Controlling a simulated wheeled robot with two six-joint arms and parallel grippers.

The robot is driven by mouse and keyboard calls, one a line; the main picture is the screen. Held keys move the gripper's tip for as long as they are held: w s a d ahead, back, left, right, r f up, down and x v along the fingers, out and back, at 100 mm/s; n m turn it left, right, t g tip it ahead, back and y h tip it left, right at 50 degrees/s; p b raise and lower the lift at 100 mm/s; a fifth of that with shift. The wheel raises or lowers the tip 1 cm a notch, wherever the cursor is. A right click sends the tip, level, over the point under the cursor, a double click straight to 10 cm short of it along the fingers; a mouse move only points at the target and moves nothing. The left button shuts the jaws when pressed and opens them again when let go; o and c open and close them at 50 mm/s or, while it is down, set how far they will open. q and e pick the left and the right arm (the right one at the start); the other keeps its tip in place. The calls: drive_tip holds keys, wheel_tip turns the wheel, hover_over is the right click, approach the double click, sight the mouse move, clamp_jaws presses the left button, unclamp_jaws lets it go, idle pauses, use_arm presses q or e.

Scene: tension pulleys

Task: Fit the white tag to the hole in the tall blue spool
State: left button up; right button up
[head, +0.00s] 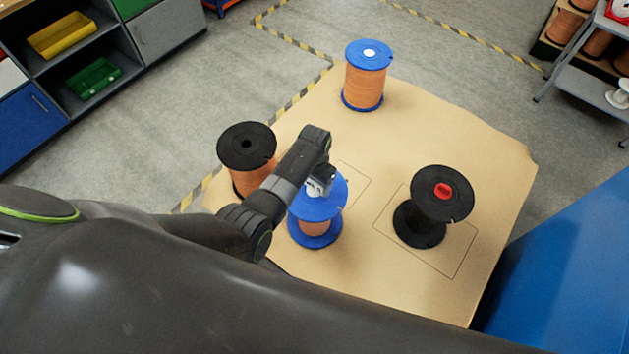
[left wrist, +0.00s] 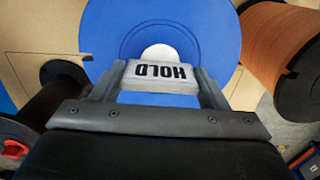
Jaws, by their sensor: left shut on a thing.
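My left gripper (head: 319,186) is over the near blue spool (head: 305,211) and hides part of its top. In the left wrist view it is shut on the white tag (left wrist: 158,78), whose word HOLD reads upside down. The tag is over the blue top disc (left wrist: 204,30). A white round patch (left wrist: 160,51) shows just past the tag; I cannot tell whether it is the spool's centre or part of the tag. Another blue spool (head: 365,87) with orange winding and a white centre stands at the back. My right gripper is not in view.
A black spool with orange winding (head: 247,146) stands left of my gripper. The tabletop (head: 440,125) is bare between the back and right spools.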

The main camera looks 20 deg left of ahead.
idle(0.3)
use_arm(q)
drive_tip(key=o, duration=1)
drive_tip(key=shift+f, duration=0.1)
drive_tip(key=shift+r, duration=0.65)
wheel_tip(320, 180, up, 16)
drive_tip(key=shift+r+p, duration=0.1)
drive_tip(key=shift+p, duration=0.65)
